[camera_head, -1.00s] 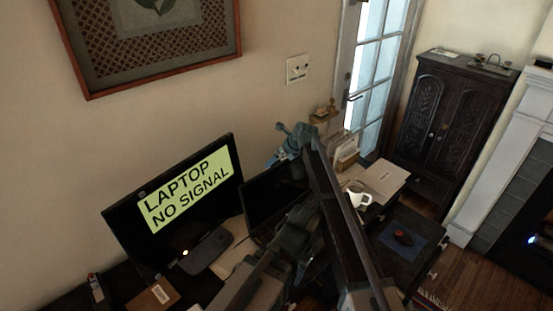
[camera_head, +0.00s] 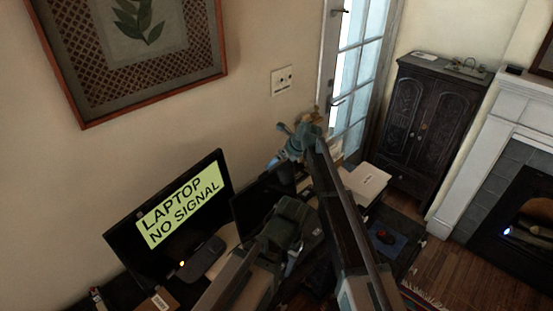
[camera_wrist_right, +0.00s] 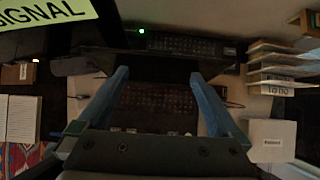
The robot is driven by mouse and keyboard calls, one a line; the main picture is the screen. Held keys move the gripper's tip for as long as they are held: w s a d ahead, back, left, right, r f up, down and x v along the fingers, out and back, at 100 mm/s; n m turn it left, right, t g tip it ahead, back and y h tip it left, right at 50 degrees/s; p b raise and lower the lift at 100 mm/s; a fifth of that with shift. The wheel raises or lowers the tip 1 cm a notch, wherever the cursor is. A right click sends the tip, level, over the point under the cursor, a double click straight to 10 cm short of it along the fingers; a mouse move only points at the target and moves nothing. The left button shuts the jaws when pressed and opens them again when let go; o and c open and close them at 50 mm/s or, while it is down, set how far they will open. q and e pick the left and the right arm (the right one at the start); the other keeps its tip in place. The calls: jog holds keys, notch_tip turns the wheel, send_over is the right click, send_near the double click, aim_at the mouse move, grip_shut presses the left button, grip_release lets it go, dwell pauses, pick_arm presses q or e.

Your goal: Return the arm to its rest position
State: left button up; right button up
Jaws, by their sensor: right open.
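My right arm (camera_head: 345,220) reaches up from the bottom middle of the head view, over the desk. At its far end is my right gripper (camera_head: 283,160), small and partly hidden by its own wrist. In the right wrist view the gripper (camera_wrist_right: 158,76) has its two blue fingers wide apart with nothing between them. Below and beyond the fingers lies a dark laptop keyboard (camera_wrist_right: 158,97); I see no contact. My left gripper is not in view.
A monitor (camera_head: 125,245) reading "LAPTOP NO SIGNAL" stands left of the arm. A dark screen (camera_head: 250,200) is close behind it. A white box (camera_wrist_right: 270,140) and paper trays (camera_wrist_right: 280,72) are on the right. A dark cabinet (camera_head: 430,130) stands beyond.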

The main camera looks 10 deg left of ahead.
jog(key=s+d+f+n+g+h, duration=0.2)
jog(key=s+d+n+h, duration=0.1)
jog(key=s+d+n, duration=1.1)
jog(key=s+d+f+n+g+h, duration=0.1)
jog(key=s+d+f+n+h, duration=0.15)
jog(key=s+d+n, duration=1.45)
jog(key=s+a+f+m+g+h+b, duration=0.1)
jog(key=s+a+f+m+b, duration=0.1)
jog(key=s+a+f+b, duration=0.7)
jog(key=a+f+b, duration=0.3)
jog(key=b, duration=0.1)
jog(key=shift+s+a+f, duration=0.15)
jog(key=shift+a+f, duration=0.2)
jog(key=shift+f, duration=0.05)
